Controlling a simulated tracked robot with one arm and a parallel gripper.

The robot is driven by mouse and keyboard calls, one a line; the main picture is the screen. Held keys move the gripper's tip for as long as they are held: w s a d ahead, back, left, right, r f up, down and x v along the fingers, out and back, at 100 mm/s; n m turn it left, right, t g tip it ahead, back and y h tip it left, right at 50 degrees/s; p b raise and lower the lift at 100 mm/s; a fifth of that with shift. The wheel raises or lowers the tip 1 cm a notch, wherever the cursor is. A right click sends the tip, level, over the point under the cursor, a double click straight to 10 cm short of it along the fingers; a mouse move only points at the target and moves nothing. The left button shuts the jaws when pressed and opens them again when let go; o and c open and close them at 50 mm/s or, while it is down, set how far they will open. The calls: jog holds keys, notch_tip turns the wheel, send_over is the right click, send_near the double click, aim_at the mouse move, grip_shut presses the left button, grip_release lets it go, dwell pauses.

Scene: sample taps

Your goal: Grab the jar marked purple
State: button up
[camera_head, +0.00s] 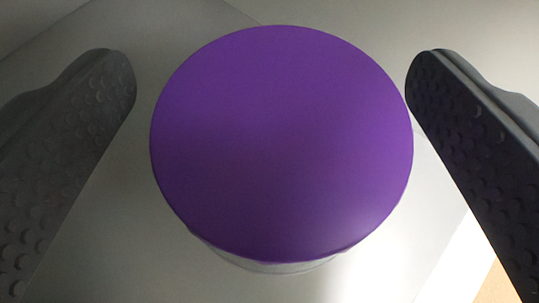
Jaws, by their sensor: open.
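The jar with the purple lid (281,140) fills the middle of the view, seen from above. Its round purple top faces me, and a thin strip of its pale, clear-looking body (275,266) shows below the lid's lower edge. The rest of its body is hidden under the lid. My gripper (271,75) is open, with one dark, studded finger on each side of the jar. A gap shows between the left finger and the lid. The right fingertip appears very near the lid's right edge; I cannot tell its exact distance.
The jar is over a pale grey surface (75,240) that looks clear around it. A bright strip and a tan patch (500,285) show at the lower right, past that surface's edge. No other object is near the fingers.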

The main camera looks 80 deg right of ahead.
jog(key=c, duration=1.5)
jog(key=shift+o, duration=0.2)
jog(key=shift+r, duration=0.1)
